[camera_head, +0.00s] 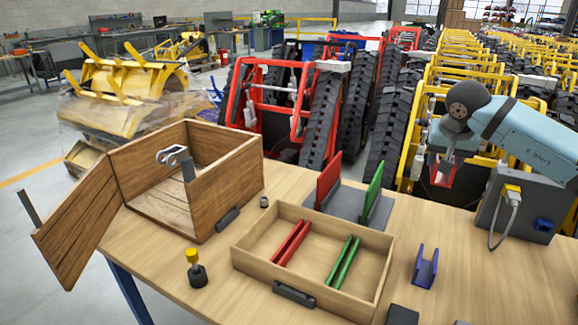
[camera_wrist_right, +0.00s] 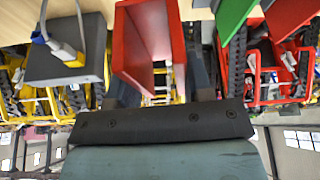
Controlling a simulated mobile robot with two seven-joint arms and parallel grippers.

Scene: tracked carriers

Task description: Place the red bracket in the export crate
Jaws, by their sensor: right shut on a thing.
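A red bracket (camera_head: 441,172) hangs in my right gripper (camera_head: 448,152), in the air beyond the table's back right edge in the head view. It shows large as a red channel (camera_wrist_right: 150,45) in the right wrist view, in front of the dark gripper body (camera_wrist_right: 160,122). The fingertips are partly hidden. A wooden crate (camera_head: 228,178), which I take as the export crate, stands at the table's left with one side panel (camera_head: 75,232) swung open. A grey metal forked part (camera_head: 177,160) shows in the crate's opening. My left gripper is not in view.
A shallow wooden tray (camera_head: 330,232) with red and green strips lies mid-table. Behind it, red and green plates (camera_head: 328,180) stand on a grey base.

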